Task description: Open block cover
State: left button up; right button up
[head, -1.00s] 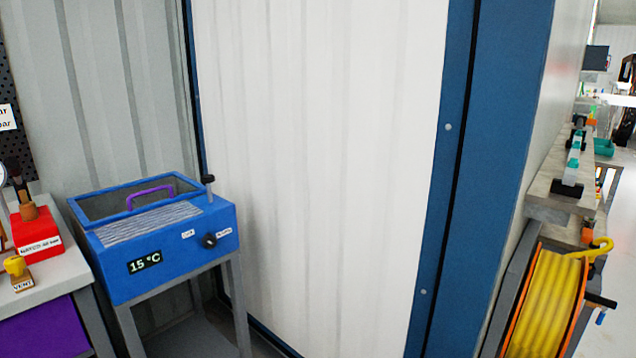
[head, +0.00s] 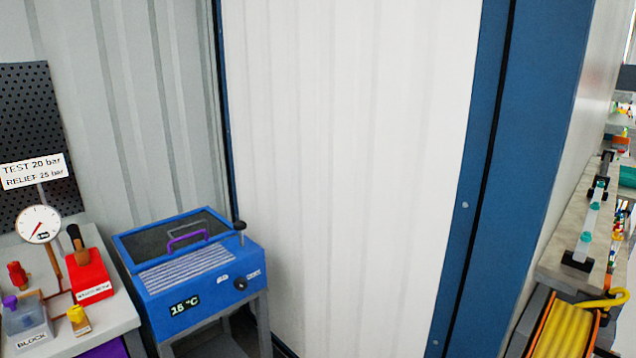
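A grey see-through block cover (head: 28,325) with a purple knob (head: 10,301) and a label reading BLOCK sits at the front of the bench at the lower left. It seems to be down; what lies under it is hard to make out. A blue box (head: 195,280) with a dark lid, a purple handle (head: 187,240) and a 15 °C display stands on a grey stand to the right of the bench. Its lid is down. Neither of my grippers shows in the head view.
The bench (head: 112,318) also holds a dial gauge (head: 38,224), a red box (head: 90,278), a yellow valve knob (head: 78,318) and a red knob (head: 17,274). A white wall panel (head: 345,170) fills the middle. A yellow hose reel (head: 562,332) hangs at the lower right.

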aim_at(10, 301)
jog(key=u, duration=1.75)
